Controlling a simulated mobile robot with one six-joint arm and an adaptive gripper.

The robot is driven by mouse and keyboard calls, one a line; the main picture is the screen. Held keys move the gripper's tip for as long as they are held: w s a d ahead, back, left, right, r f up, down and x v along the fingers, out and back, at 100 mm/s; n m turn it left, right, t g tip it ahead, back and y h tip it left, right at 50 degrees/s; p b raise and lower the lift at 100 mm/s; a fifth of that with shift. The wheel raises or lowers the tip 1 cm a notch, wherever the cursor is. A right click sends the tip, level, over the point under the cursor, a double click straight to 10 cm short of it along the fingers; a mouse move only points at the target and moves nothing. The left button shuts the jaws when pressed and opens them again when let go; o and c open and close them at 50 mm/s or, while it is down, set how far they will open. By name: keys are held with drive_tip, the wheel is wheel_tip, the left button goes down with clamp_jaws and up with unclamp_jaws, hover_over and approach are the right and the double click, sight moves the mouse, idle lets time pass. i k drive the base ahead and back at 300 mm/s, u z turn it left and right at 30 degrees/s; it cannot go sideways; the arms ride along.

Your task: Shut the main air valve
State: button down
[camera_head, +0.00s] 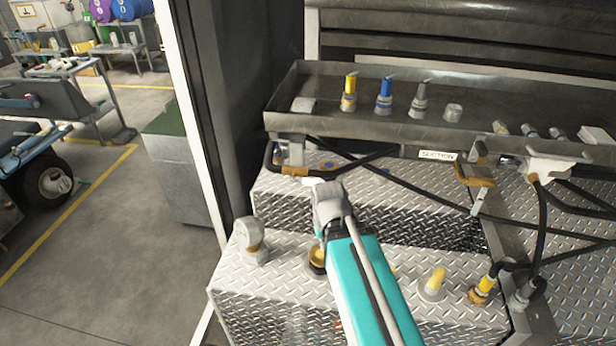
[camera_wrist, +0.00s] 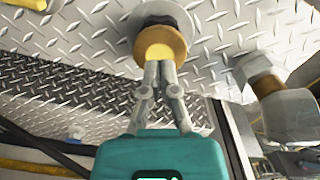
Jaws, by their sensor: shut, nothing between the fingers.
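A round yellow-brass knob (camera_wrist: 160,42) on a black stem and a grey round base sits on diamond plate in the wrist view. No label shows on it, so I cannot tell surely that it is the main air valve. In the head view the knob (camera_head: 317,261) is partly hidden by my arm. My gripper (camera_wrist: 160,66) is shut, its two fingertips together at the knob's lower edge. They look touching or very near it, not gripped around it. My fingers are hidden in the head view.
A grey elbow fitting (camera_head: 253,240) stands left of the knob, close by in the wrist view (camera_wrist: 275,88). A yellow-topped fitting (camera_head: 433,283) and a brass hose fitting (camera_head: 483,289) stand to the right. A metal tray (camera_head: 330,122) with coloured nozzles, and a SUCTION label (camera_head: 437,155), lie behind.

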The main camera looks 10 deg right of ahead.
sight(306, 182)
drive_tip(key=k, duration=1.3)
drive_tip(key=u, duration=0.35)
drive_tip(key=i, duration=0.9)
drive_tip(key=u, duration=0.1)
